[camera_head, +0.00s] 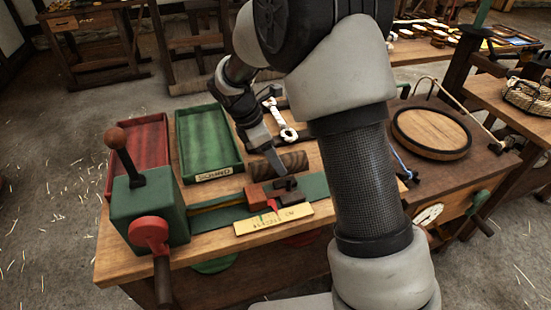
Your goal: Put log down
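A short dark brown log (294,161) lies lengthwise across the picture at the middle of the wooden bench, just beyond the green strip. It looks level, but I cannot tell whether it rests on the bench or hangs slightly above it. My gripper (278,168) points down at the log's left part, with a grey finger in front of or against it. Only one finger shows clearly, so its opening and any hold on the log cannot be told. My arm covers the bench to the right of the log.
A green tray (239,160) with a label and a red tray (160,124) lie left. A green box (150,212) with a lever and crank stands front left. Reddish-brown blocks (259,193) sit on the strip, behind a yellow plate (273,219). A round wooden disc (432,131) lies right.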

